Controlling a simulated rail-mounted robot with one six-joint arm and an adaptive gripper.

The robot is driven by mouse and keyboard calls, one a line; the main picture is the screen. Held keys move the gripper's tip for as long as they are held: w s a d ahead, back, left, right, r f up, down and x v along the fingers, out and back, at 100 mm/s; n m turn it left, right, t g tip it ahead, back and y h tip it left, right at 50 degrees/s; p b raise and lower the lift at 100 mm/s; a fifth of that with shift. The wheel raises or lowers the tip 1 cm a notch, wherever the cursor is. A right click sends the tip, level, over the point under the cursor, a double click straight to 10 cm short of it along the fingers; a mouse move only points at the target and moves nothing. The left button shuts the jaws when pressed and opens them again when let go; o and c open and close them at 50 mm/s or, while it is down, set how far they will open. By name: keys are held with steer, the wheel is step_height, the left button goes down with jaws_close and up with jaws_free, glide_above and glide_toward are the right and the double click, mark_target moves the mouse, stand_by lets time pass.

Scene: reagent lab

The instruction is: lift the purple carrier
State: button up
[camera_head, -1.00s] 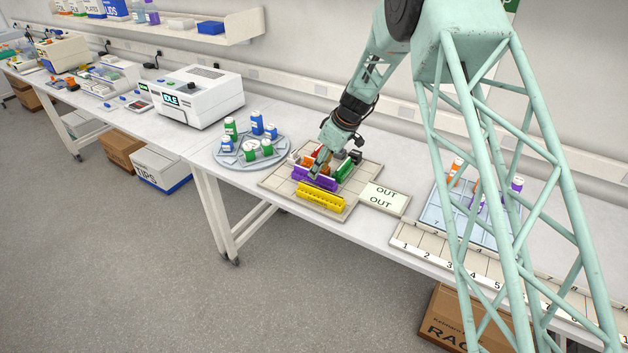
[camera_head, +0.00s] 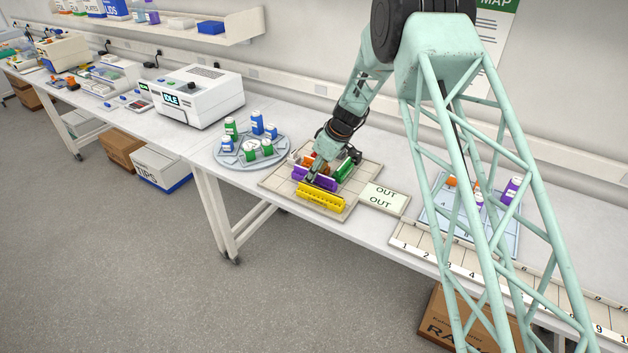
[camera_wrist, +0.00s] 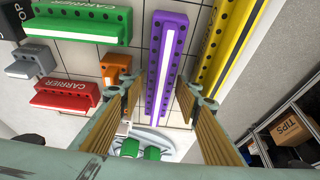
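The purple carrier (camera_head: 313,179) lies on the gridded tray (camera_head: 349,193), between the yellow carrier and the orange one. It also shows in the wrist view (camera_wrist: 166,62) as a long bar with dark holes and a white strip. My gripper (camera_head: 310,182) is low over the purple carrier in the head view. In the wrist view my gripper (camera_wrist: 159,84) is open, with one finger on each side of the carrier's line. I cannot tell whether the fingers touch it.
The yellow carrier (camera_head: 321,198) lies close in front of the purple one. Green (camera_wrist: 85,24), red (camera_wrist: 65,94), grey (camera_wrist: 32,61) and orange (camera_wrist: 117,71) carriers lie on the other side. A round rack (camera_head: 246,163) with several bottles stands left of the tray. An OUT plate (camera_head: 384,197) adjoins the right.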

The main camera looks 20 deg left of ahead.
steer(key=c, duration=0.7)
steer(key=shift+r, duration=0.1)
steer(key=shift+r+b, duration=0.35)
steer(key=shift+r, duration=4.55)
